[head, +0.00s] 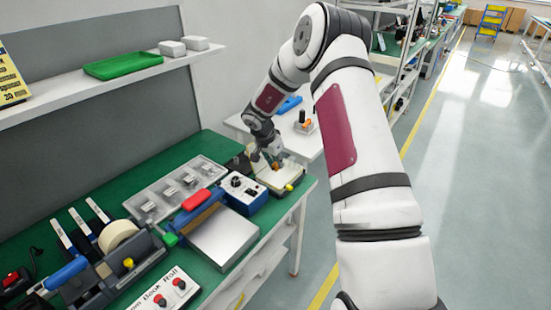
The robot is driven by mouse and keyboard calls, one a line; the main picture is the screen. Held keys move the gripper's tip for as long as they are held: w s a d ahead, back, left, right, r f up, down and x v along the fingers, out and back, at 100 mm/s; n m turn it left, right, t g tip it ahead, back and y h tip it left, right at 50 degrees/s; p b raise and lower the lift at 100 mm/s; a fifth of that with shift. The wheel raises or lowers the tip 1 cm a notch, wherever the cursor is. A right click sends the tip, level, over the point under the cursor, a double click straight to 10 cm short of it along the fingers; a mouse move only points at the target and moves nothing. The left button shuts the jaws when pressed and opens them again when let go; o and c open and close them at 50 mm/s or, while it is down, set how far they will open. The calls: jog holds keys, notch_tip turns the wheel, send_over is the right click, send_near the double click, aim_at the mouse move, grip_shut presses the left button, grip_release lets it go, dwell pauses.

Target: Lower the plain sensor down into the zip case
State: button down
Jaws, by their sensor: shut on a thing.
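My gripper (267,157) is at the far right end of the green bench, pointing down. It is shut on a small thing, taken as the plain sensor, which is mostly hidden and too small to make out. A small orange patch shows close to the fingertips. A dark item stands just left of the gripper. I cannot tell for sure which of these is the zip case, or whether the held thing touches it.
A blue box with dials (243,194) stands left of the gripper, near a clear compartment tray (175,188). A steel plate device (224,238) and a tape dispenser (117,238) are nearer. A white side table (309,141) stands behind. A shelf (90,84) runs above the bench.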

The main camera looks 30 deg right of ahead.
aim_at(278, 183)
jog(key=shift+f+b, duration=1.7)
jog(key=shift+f, duration=1.9)
jog(key=shift+f, duration=0.35)
jog(key=c, duration=1.4)
grip_release()
jog(key=shift+r, duration=0.1)
jog(key=v, duration=1.2)
jog(key=shift+p, duration=0.5)
jog(key=shift+p, duration=0.55)
